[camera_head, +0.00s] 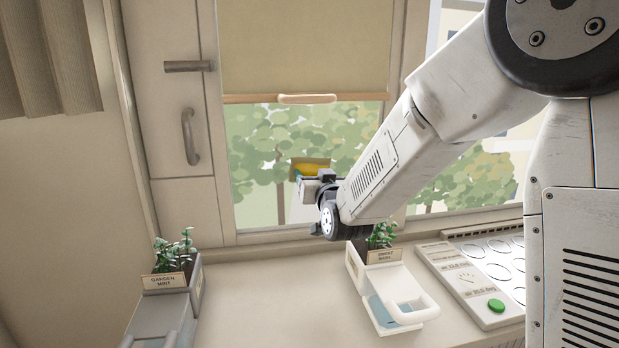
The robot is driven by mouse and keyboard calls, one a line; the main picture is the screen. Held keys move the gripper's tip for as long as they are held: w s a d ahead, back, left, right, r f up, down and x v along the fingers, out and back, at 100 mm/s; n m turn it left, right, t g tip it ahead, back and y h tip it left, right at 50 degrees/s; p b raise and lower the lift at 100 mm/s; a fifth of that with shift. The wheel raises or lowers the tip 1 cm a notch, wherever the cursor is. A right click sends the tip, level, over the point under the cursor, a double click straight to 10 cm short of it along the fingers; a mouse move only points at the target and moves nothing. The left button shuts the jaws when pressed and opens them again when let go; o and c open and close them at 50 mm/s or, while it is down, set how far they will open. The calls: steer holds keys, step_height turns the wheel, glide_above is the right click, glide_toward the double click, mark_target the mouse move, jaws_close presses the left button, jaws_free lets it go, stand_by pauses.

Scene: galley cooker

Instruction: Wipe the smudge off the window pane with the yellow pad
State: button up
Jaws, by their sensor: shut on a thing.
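The window pane (258,190) fills the opening below the lowered blind, with green trees showing through it. My gripper (308,176) is in front of the pane, with my arm reaching in from the right. It is shut on the yellow pad (306,169), whose yellow surface shows just above the jaws. A small tan patch lies around the pad's upper edge; I cannot tell whether it is the smudge or part of the pad. I cannot tell whether the pad touches the glass. No other smudge is clear on the pane.
A tan blind (305,45) with a pull handle (307,99) covers the upper window. On the sill stand a garden mint planter (196,282), a sweet basil planter (357,266) with a white-handled container in front, and a panel (462,282) with a green button.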

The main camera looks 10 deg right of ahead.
steer(key=shift+d, duration=0.25)
steer(key=shift+w+a, duration=0.1)
steer(key=shift+a, duration=1.1)
steer(key=shift+d, duration=0.1)
steer(key=shift+d, duration=0.1)
steer(key=shift+d, duration=1)
steer(key=shift+a, duration=0.6)
